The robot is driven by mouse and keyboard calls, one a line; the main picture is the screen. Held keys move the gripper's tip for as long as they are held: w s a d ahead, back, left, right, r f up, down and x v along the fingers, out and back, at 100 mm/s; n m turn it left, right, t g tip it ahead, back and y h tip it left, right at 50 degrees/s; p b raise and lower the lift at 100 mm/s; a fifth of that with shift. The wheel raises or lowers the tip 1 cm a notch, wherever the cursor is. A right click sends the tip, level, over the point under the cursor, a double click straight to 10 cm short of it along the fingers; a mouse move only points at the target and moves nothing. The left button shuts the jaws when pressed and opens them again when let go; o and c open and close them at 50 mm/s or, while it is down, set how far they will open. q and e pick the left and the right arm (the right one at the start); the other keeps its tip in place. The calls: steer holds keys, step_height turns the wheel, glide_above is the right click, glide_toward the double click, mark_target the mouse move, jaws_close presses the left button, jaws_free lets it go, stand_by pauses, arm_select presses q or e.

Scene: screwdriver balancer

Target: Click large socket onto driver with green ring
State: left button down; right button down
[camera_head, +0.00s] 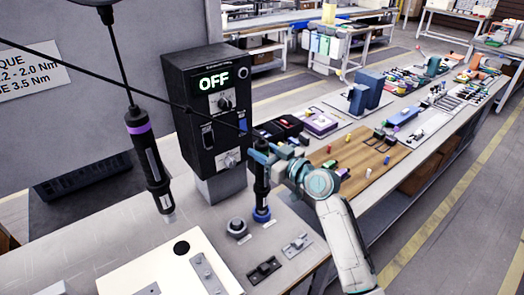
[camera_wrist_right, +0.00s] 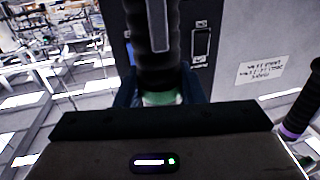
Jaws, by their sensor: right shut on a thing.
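The driver with the green ring (camera_wrist_right: 162,98) is upright between the fingers of my right gripper (camera_head: 262,156). The gripper is shut on it near the ring. In the head view this driver's black body (camera_head: 261,184) hangs down below the gripper. Its lower end meets a blue-ringed socket piece (camera_head: 262,215) on the bench; I cannot tell whether they are joined. A grey socket (camera_head: 237,227) stands on the bench just left of it. Which socket is the large one is not clear. My left gripper is not in view.
A second driver with a purple ring (camera_head: 150,155) hangs at the left; it also shows in the wrist view (camera_wrist_right: 291,131). A black control box (camera_head: 208,110) reading OFF stands behind. Metal brackets (camera_head: 264,270) lie at the bench front. A wooden board (camera_head: 355,155) lies to the right.

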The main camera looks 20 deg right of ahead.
mark_target(263, 138)
steer(key=shift+f, duration=0.25)
stand_by(0.5)
steer(key=shift+r, duration=0.15)
steer(key=shift+w+r+p, duration=0.1)
steer(key=shift+r+p, duration=0.45)
steer(key=shift+r, duration=0.35)
steer(key=shift+r+p, duration=1.75)
steer(key=shift+r, duration=1.05)
steer(key=shift+f, duration=0.15)
